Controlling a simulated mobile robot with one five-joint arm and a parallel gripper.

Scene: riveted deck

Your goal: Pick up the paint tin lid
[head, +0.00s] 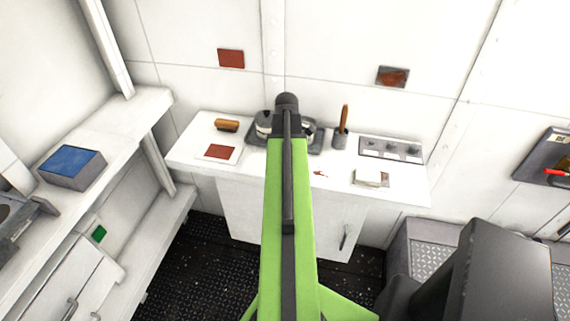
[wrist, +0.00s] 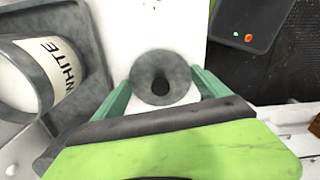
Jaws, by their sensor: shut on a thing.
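A round grey disc with a dark centre, which looks like the paint tin lid (wrist: 145,84), sits between the two green fingers of my gripper (wrist: 163,86) in the wrist view. My gripper is shut on it. I cannot tell how far it is above the white counter. The paint tin (wrist: 28,78), white with the word WHITE, stands in a grey tray (wrist: 92,58) to the left. In the head view the tin (head: 263,126) and tray (head: 256,141) are partly hidden behind my arm. My fingers and the lid are hidden there.
A shelf with a blue-topped box (head: 72,167) stands left.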

